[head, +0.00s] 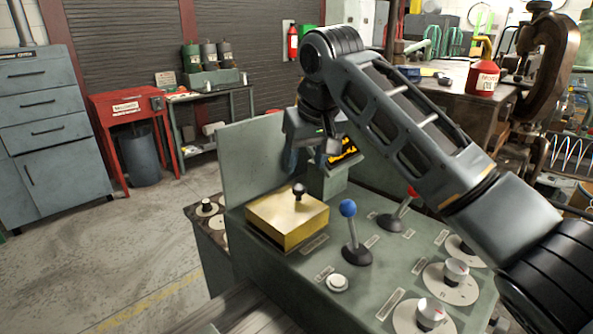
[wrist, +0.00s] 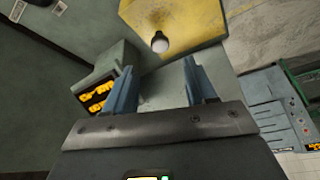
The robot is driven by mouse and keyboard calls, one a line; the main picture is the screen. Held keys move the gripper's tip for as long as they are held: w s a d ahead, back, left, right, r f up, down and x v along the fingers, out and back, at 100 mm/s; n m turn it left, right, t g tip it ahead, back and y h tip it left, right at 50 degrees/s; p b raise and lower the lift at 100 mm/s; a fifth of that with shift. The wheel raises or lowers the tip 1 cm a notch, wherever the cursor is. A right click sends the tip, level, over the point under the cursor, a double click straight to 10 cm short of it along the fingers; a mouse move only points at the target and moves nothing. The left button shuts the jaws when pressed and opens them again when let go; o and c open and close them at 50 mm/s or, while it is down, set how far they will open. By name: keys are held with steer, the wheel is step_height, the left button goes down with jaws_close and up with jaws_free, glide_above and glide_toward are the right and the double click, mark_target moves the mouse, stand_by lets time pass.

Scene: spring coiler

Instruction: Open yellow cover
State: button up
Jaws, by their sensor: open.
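The yellow cover (head: 285,222) is a box-like lid lying level on the top of the grey-green console (head: 310,285). A dark round knob (head: 299,190) stands up from its top. In the wrist view the yellow cover (wrist: 190,22) is at the top, with its knob (wrist: 160,42) beyond the gap between my fingers. My gripper (wrist: 157,75) is open and empty, its two blue fingers apart. In the head view my gripper hangs above and behind the cover, clear of the knob; its fingers are partly hidden there.
A blue-knobbed lever (head: 348,209) and a red-knobbed lever (head: 412,191) stand right of the cover. A white button (head: 337,282) and several dials lie nearer. A small orange display (head: 343,153) stands behind the cover, close to my gripper. An upright panel (head: 250,160) rises at the back left.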

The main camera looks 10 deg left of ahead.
mark_target(299, 187)
steer(key=p+x, duration=0.1)
steer(key=x, duration=0.6)
steer(key=shift+f, duration=0.25)
jaws_close()
stand_by(0.3)
